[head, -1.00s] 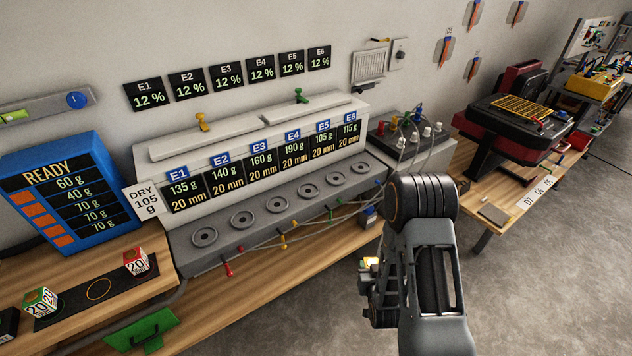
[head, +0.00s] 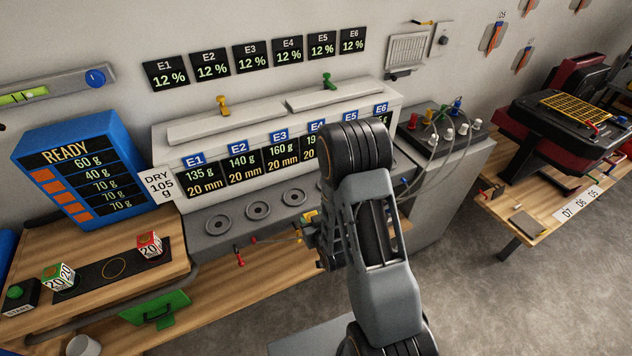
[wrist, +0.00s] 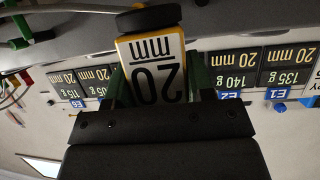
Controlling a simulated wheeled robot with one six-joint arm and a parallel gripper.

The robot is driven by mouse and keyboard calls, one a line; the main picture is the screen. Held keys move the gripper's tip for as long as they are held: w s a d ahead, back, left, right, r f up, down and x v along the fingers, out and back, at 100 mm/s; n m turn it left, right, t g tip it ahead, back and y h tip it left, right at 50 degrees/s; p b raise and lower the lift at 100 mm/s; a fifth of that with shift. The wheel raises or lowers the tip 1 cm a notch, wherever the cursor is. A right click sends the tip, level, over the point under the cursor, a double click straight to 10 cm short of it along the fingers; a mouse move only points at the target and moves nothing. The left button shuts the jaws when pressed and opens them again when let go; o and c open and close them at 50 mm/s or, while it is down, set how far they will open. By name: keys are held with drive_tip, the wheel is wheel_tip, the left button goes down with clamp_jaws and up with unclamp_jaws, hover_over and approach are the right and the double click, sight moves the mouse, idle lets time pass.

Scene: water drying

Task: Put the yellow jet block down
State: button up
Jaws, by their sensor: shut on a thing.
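My gripper (wrist: 157,75) is shut on the yellow jet block (wrist: 170,48), its green fingers on either side. The block has yellow edges and a white face marked "20 mm", upside down in the wrist view. A dark round part shows at its far end. In the head view only a small yellow bit of the block (head: 311,216) shows beside my gripper (head: 312,235), in front of the grey bank (head: 222,226) with round sockets. My arm hides the bank's right part. I cannot tell whether the block touches the bank.
Labels E1 to E6 line the bank, with coloured plugs and cables along its front edge. A blue READY display (head: 70,180) stands left, above a black mat (head: 92,277) with two marked cubes. A green tray (head: 157,308) sits below. Another bench (head: 540,215) stands right.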

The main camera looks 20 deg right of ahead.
drive_tip(key=d+r+n+y+p, duration=0.1)
drive_tip(key=d+r+p, duration=0.4)
drive_tip(key=r, duration=1.2)
drive_tip(key=shift+w+d+f, duration=1)
drive_tip(key=shift+w+f, duration=0.6)
drive_tip(key=shift+w, duration=0.7)
drive_tip(key=shift+w+d+f, duration=0.95)
drive_tip(key=shift+w+f, duration=0.6)
drive_tip(key=shift+w, duration=0.7)
drive_tip(key=shift+w+d+f, duration=1)
drive_tip(key=shift+w+f, duration=0.6)
drive_tip(key=shift+w, duration=0.7)
wheel_tip(320, 180, down, 3)
drive_tip(key=shift+r+p, duration=0.2)
drive_tip(key=shift+p, duration=0.55)
drive_tip(key=shift+f, duration=0.2)
drive_tip(key=shift+f+b, duration=0.2)
drive_tip(key=shift+b, duration=0.15)
drive_tip(key=o, duration=1)
